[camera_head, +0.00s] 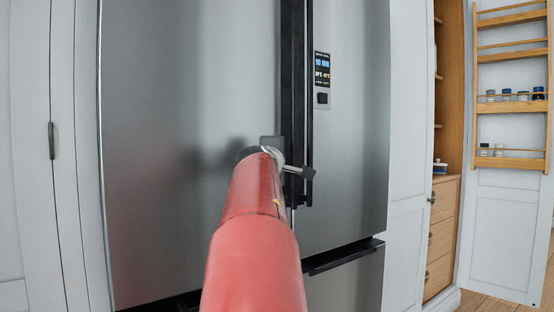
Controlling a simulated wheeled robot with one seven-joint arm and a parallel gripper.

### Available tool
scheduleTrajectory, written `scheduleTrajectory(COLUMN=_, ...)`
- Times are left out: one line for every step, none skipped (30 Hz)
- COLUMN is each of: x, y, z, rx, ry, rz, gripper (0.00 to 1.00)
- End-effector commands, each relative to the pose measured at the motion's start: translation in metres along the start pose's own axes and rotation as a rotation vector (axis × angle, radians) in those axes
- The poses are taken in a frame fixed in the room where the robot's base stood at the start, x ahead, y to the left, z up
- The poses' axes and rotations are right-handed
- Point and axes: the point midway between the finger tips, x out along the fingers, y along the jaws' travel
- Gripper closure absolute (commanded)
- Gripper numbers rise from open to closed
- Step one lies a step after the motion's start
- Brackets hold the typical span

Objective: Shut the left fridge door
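The left fridge door (170,130) is a large brushed steel panel, left of centre in the head view. It looks about in line with the right fridge door (355,150); I cannot tell whether a small gap is left. Dark vertical handles (292,60) run along the line where the doors meet. My red arm reaches up from the bottom centre and hides the lower right part of the left door. My gripper (290,160) is at the door's inner edge by the handles, seen from behind. Contact and finger opening are unclear.
The right door carries a small display (322,68). A lower drawer (345,280) is below it. White cabinet panels (30,150) stand at left. At right are a wooden cabinet (440,240) and an open pantry door with racks (512,100) holding jars. Some wooden floor shows at the lower right.

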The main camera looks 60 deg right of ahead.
Motion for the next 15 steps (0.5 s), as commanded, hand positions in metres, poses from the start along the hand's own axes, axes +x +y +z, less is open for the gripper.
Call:
scheduleTrajectory(x=0.0011, y=0.0002, z=0.0006, rx=0.0, ry=-0.003, rz=0.0, gripper=1.0)
scheduleTrajectory(x=0.0016, y=0.0001, z=0.0008, rx=0.0, ry=-0.004, rz=0.0, gripper=1.0)
scheduleTrajectory(x=0.0021, y=0.0001, z=0.001, rx=0.0, ry=-0.005, rz=0.0, gripper=1.0)
scheduleTrajectory(x=0.0024, y=0.0001, z=0.001, rx=-0.001, ry=-0.006, rz=0.0, gripper=1.0)
scheduleTrajectory(x=0.0027, y=0.0001, z=0.001, rx=-0.001, ry=-0.006, rz=0.0, gripper=1.0)
scheduleTrajectory(x=0.003, y=0.0001, z=0.0008, rx=-0.001, ry=-0.006, rz=0.001, gripper=1.0)
scheduleTrajectory(x=0.0032, y=0.0, z=0.0007, rx=-0.001, ry=-0.006, rz=0.001, gripper=1.0)
scheduleTrajectory(x=0.0034, y=-0.0001, z=0.0004, rx=-0.001, ry=-0.006, rz=0.001, gripper=1.0)
scheduleTrajectory(x=0.0037, y=-0.0002, z=0.0001, rx=-0.001, ry=-0.006, rz=0.001, gripper=1.0)
scheduleTrajectory(x=0.0038, y=-0.0003, z=-0.0002, rx=-0.001, ry=-0.005, rz=0.001, gripper=1.0)
scheduleTrajectory(x=0.0039, y=-0.0006, z=-0.0004, rx=-0.002, ry=-0.005, rz=0.0, gripper=1.0)
scheduleTrajectory(x=0.0041, y=-0.0008, z=-0.0009, rx=-0.002, ry=-0.004, rz=0.0, gripper=1.0)
scheduleTrajectory(x=0.0042, y=-0.001, z=-0.0012, rx=-0.002, ry=-0.004, rz=0.0, gripper=1.0)
scheduleTrajectory(x=0.0043, y=-0.0011, z=-0.0015, rx=-0.002, ry=-0.003, rz=0.0, gripper=1.0)
scheduleTrajectory(x=0.0044, y=-0.0013, z=-0.0019, rx=-0.003, ry=-0.002, rz=-0.001, gripper=1.0)
